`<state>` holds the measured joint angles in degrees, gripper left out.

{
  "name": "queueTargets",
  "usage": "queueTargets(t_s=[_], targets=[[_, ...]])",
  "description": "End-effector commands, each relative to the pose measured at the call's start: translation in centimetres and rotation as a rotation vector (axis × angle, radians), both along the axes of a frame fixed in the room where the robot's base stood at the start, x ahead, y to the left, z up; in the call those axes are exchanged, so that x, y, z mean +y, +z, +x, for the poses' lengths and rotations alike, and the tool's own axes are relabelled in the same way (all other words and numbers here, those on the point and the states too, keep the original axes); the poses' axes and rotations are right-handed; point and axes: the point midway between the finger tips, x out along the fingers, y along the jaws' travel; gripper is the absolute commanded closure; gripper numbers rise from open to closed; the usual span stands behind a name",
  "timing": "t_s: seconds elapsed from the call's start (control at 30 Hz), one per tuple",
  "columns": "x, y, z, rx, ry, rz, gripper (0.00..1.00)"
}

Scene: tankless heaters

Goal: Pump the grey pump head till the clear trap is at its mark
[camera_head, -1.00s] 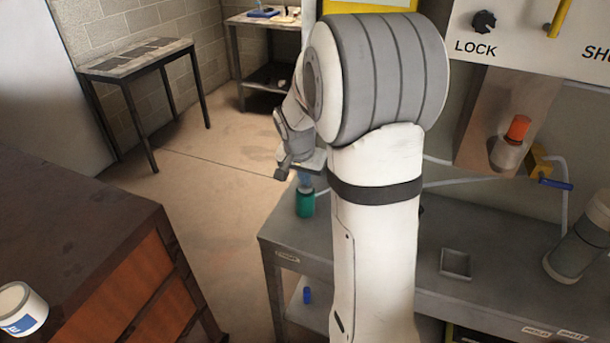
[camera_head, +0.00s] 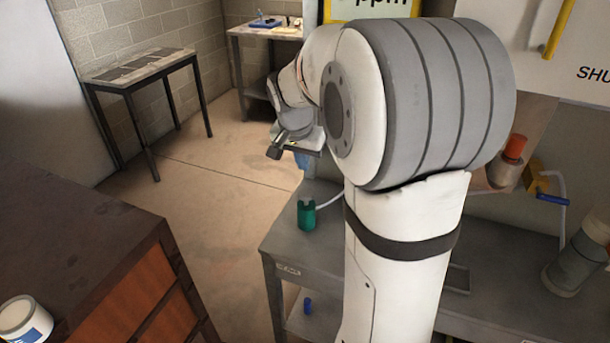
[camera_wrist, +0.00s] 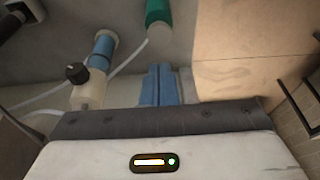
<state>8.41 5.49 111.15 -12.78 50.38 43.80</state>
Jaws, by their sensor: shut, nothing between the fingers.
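My gripper (camera_head: 304,162) is shut and empty, with its blue fingers (camera_wrist: 158,70) together above the far left end of the grey bench. A green cylinder with a notched top (camera_head: 306,214) stands on the bench below it, apart from the fingers; a white hose runs from it. The green cylinder also shows at the top of the wrist view (camera_wrist: 158,12), with a pale grey end. I cannot pick out the grey pump head or the clear trap for certain. A pale container with an orange cap (camera_head: 508,165) is at the right, partly behind my arm.
A grey cylinder (camera_head: 575,260) stands at the bench's right, near a yellow valve with a blue handle (camera_head: 552,199). A blue-topped fitting with a black knob (camera_wrist: 90,80) is beside the fingers. A brown cabinet (camera_head: 75,255) stands left; floor between is clear. My arm hides mid-bench.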

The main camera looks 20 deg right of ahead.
Motion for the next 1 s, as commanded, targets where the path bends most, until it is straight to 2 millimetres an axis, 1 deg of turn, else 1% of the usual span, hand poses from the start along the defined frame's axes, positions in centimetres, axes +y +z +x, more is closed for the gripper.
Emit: queueTargets(t_s=[0.03,0.1,0.23,1.0], targets=[[0.2,0.8,-0.1,-0.001,0.0,0.0,1.0],[0.3,1.6,-0.3,-0.003,0.001,0.0,1.0],[0.5,2.4,-0.5,-0.001,0.0,0.001,1.0],[0.5,2.6,-0.5,0.0,0.0,0.0,1.0]])
